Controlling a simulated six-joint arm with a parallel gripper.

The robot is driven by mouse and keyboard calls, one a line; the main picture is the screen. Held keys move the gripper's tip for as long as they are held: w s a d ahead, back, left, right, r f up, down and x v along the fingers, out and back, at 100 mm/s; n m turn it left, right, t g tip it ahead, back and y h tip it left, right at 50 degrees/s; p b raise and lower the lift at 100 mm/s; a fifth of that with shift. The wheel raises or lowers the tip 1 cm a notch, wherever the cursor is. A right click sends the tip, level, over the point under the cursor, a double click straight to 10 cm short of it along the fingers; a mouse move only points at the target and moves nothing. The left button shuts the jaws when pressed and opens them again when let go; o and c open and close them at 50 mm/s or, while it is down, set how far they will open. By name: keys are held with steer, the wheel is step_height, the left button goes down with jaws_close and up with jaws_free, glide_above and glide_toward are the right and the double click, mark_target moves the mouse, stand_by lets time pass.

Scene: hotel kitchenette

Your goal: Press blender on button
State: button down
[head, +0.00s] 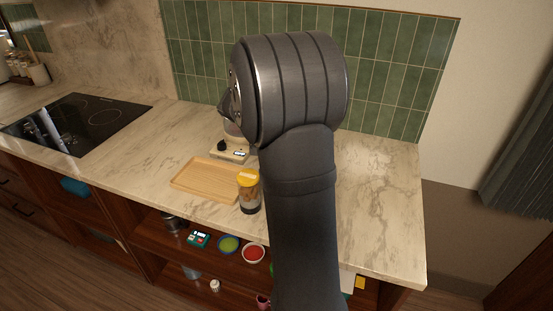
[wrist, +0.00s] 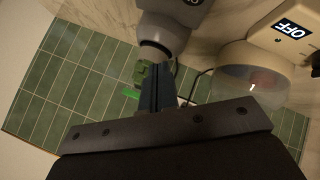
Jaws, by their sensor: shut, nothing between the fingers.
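The blender shows in the head view as a cream base (head: 230,150) with a dark knob and a small label on its front. It stands on the counter near the tiled wall, and my arm hides much of it. In the wrist view, its pale base (wrist: 285,35) is at the upper right with a black label reading OFF. A clear rounded jar (wrist: 250,80) adjoins the base. My gripper (wrist: 157,75) is shut and empty, left of the base and jar in that view and apart from the label. It is hidden behind my arm in the head view.
A wooden tray (head: 204,181) and a yellow-lidded jar (head: 249,192) stand on the counter in front of the blender. A black cooktop (head: 78,122) is at the left. The counter right of my arm is clear. A grey rounded object (wrist: 172,28) is close above my fingers in the wrist view.

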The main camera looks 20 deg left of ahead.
steer(key=shift+f, duration=3.8)
steer(key=shift+f, duration=0.4)
steer(key=shift+f, duration=0.35)
steer(key=shift+r, duration=0.8)
steer(key=shift+r, duration=2.5)
